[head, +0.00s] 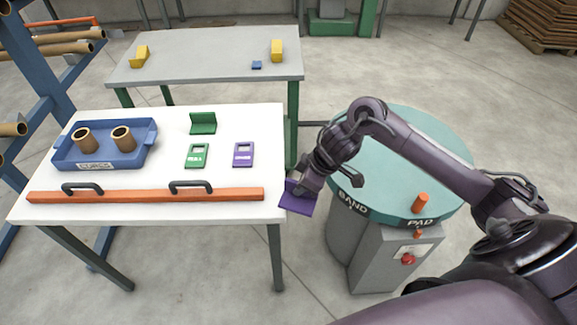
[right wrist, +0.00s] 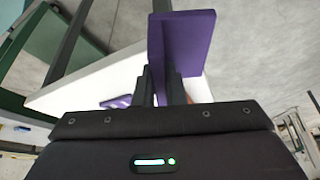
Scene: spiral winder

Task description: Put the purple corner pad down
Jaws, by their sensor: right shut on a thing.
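The purple corner pad (head: 297,199) is an L-shaped piece at the right edge of the white table (head: 240,120). My right gripper (head: 303,187) is shut on it. In the right wrist view the pad (right wrist: 190,42) stands up between the fingers (right wrist: 160,90), with the white table top behind it. From the head view I cannot tell whether the pad touches the table edge. A purple label card (head: 243,161) and a green card (head: 197,162) lie on the table, with a green corner pad (head: 203,123) behind the green card. My left gripper is not in view.
An orange bar (head: 140,195) with two black handles lies along the table's front. A blue tray (head: 67,157) with two brown tubes stands at the left. A round teal turntable (head: 420,125) is at the right.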

